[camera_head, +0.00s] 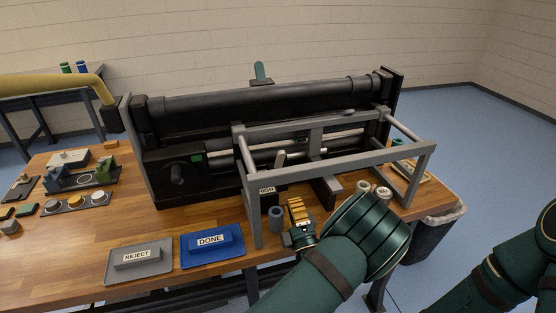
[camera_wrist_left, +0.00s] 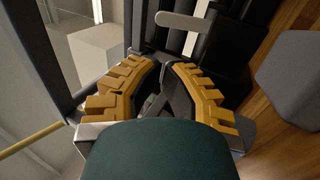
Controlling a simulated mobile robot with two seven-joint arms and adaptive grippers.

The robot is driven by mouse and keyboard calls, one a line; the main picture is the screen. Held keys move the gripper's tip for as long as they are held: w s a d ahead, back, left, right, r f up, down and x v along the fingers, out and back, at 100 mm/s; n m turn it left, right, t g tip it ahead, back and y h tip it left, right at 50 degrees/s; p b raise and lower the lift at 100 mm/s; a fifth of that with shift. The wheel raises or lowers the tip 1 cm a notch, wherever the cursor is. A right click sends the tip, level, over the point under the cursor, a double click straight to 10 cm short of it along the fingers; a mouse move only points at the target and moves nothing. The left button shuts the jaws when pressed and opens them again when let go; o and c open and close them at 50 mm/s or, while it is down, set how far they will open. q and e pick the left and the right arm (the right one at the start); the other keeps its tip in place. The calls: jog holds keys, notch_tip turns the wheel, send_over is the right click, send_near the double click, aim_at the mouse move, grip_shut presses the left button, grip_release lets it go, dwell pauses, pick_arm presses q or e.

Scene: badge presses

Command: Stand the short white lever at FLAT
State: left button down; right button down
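The short white lever (camera_head: 281,158) shows small and pale at the front of the black press (camera_head: 250,112), above a small white label (camera_head: 267,190). It leans slightly from upright, and its exact setting is too small to read. In the left wrist view a pale round-ended bar (camera_wrist_left: 186,20) lies beyond the fingertips; it looks like the lever. My left gripper (camera_head: 298,207), with yellow ribbed fingers, is in front of and below the lever, apart from it. In the wrist view its fingertips (camera_wrist_left: 163,64) nearly meet with nothing between them. My right gripper is out of view.
A grey frame (camera_head: 350,160) juts out from the press around the lever. A REJECT tray (camera_head: 155,271) and a blue DONE tray (camera_head: 212,260) lie at the front. A bin (camera_head: 425,238) stands right.

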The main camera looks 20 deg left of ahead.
aim_at(280, 161)
pick_arm(q)
jog(key=p+x, duration=0.1)
jog(key=x, duration=1.3)
jog(key=shift+s+r, duration=0.1)
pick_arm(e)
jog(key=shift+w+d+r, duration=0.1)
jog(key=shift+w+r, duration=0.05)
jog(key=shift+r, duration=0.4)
